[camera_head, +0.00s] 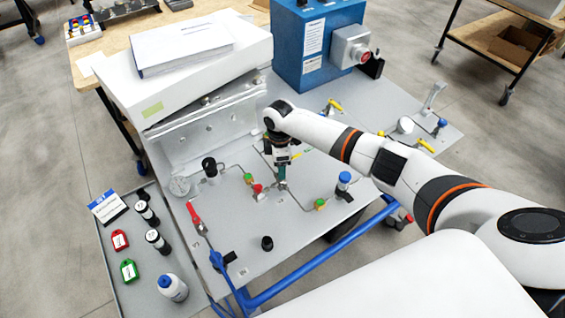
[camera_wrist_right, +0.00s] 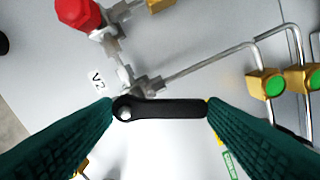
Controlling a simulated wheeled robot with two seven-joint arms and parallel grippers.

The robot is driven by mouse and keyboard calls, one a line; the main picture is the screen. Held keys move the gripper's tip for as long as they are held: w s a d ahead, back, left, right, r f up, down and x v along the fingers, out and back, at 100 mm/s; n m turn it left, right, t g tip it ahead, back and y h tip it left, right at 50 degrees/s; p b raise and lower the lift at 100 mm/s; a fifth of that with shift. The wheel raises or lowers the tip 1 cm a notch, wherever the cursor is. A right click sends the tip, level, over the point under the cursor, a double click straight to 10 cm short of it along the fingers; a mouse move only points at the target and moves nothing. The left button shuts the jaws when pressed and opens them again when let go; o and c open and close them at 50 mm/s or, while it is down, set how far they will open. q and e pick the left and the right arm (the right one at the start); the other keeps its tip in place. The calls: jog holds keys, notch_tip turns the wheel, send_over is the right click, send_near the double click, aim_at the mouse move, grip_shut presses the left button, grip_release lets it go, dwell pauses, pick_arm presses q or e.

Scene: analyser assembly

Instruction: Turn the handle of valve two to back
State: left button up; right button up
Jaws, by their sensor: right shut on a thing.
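The black handle of valve two (camera_wrist_right: 165,108) lies level across the picture in the right wrist view, with its round pivot at the left end. The V2 label (camera_wrist_right: 97,80) is on the panel beside it. My right gripper (camera_wrist_right: 160,112) is shut on the handle, with one green finger at each end of it. In the head view my right gripper (camera_head: 282,180) points down at the middle of the panel and hides the handle. My left gripper is not in view.
A red knob (camera_wrist_right: 78,12) and metal tubing with green-capped brass fittings (camera_wrist_right: 268,86) are close by. In the head view a red-handled valve (camera_head: 195,215), a black knob (camera_head: 267,243) and a blue-capped part (camera_head: 344,180) stand on the panel (camera_head: 300,235).

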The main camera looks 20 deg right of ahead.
jog(key=n, duration=0.2)
jog(key=a+n, duration=0.1)
jog(key=n, duration=0.1)
jog(key=shift+w+n, duration=0.1)
jog(key=shift+n, duration=0.3)
jog(key=shift+a, duration=0.1)
dwell(0.3)
jog(key=o, duration=1)
notch_tip(320, 180, up, 12)
jog(key=b, duration=0.3)
